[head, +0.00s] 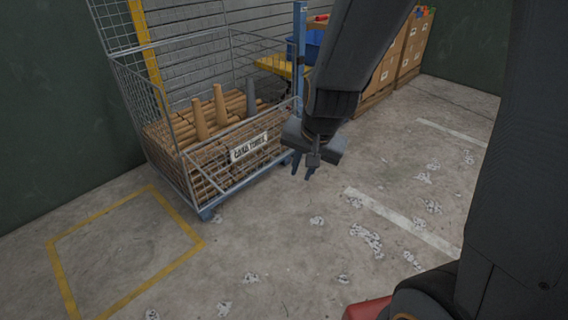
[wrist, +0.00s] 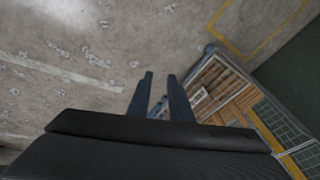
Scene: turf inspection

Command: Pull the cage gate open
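A grey wire mesh cage (head: 198,212) stands against the wall at left in the head view, filled with brown cardboard tubes. Its low front mesh side, which looks like the gate (head: 215,178), is upright and bears a white sign (head: 249,147). I cannot tell whether it is latched. My gripper (head: 302,169) points down, to the right of the cage's front right corner, apart from it as far as I can see. The two fingers are parted with nothing between them. In the wrist view my gripper (wrist: 160,86) is seen from above and part of the cage (wrist: 208,52) lies right of the fingers.
A yellow-outlined floor square (head: 122,204) lies in front of the cage at left. A blue post (head: 299,50) and a yellow item (head: 276,66) stand behind my gripper. Stacked cardboard boxes (head: 408,48) stand at back right. The concrete floor in front is clear.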

